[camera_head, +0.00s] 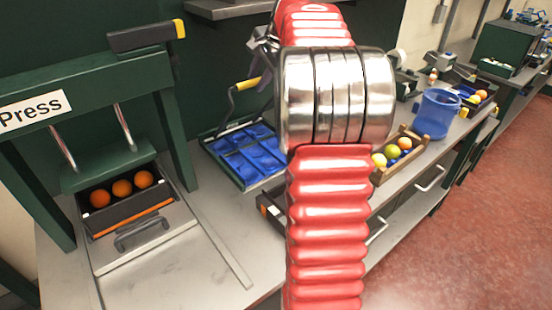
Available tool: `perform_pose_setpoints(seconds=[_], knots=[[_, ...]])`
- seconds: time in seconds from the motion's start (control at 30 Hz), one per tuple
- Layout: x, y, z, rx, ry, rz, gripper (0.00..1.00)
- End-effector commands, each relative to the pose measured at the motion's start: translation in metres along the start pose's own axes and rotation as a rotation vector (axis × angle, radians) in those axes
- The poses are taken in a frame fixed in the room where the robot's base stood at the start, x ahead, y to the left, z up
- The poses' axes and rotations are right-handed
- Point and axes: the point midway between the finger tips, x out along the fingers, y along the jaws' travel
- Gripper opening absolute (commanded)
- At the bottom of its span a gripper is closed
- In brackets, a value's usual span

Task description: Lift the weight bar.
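A dark bar with a yellow end (146,36) sits at the top of the green press frame (75,81) at the left; it looks like the weight bar. The frame carries a "Press" sign (34,110). Below it, a green plate (108,166) hangs on two metal rods over a dark tray (92,231) with several oranges (122,188). My red and silver arm rises through the middle of the view, to the right of the bar.
A blue-lined tray (215,161) stands beside the press, near a yellow-handled lever (248,84). A wooden box of fruit (414,154) and a blue bucket (436,114) stand at the right. The bench (205,262) is bare in front. Red floor (470,240) lies open at the right.

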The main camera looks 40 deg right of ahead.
Motion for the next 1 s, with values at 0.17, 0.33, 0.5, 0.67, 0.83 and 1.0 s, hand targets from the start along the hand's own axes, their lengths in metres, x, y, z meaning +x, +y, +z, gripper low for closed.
perform_pose_setpoints(seconds=[0.17, 0.33, 0.5, 0.67, 0.83, 1.0], knots=[[0.000, -0.015, 0.000, -0.002, 0.001, -0.002, 0.28], [0.000, -0.021, 0.000, -0.002, 0.001, -0.001, 0.28], [0.000, -0.020, 0.000, -0.001, 0.001, -0.001, 0.28], [0.000, -0.022, 0.000, -0.002, 0.001, -0.001, 0.28], [0.004, -0.033, 0.000, -0.001, 0.000, -0.002, 0.28], [0.007, -0.046, 0.000, -0.002, 0.000, -0.001, 0.28]])
